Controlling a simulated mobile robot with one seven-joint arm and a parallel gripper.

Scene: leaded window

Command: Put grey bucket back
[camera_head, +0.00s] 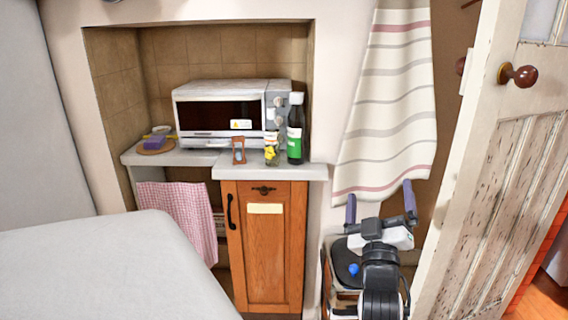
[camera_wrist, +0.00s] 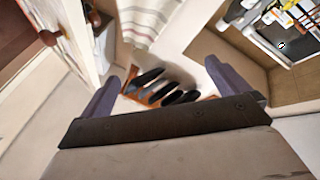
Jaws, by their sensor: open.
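I cannot make out a grey bucket in either view. My gripper (camera_head: 380,207) is in front of the hanging striped curtain, left of the white door in the head view. Its two purple-grey fingers are spread apart with nothing between them. In the wrist view my gripper (camera_wrist: 171,68) is also open, and several dark, elongated objects on an orange-brown rack (camera_wrist: 160,92) show beyond and between the fingers. I cannot tell what these objects are.
A worn white door (camera_head: 490,190) stands open on the right. A pink checked cloth (camera_head: 180,213) hangs left.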

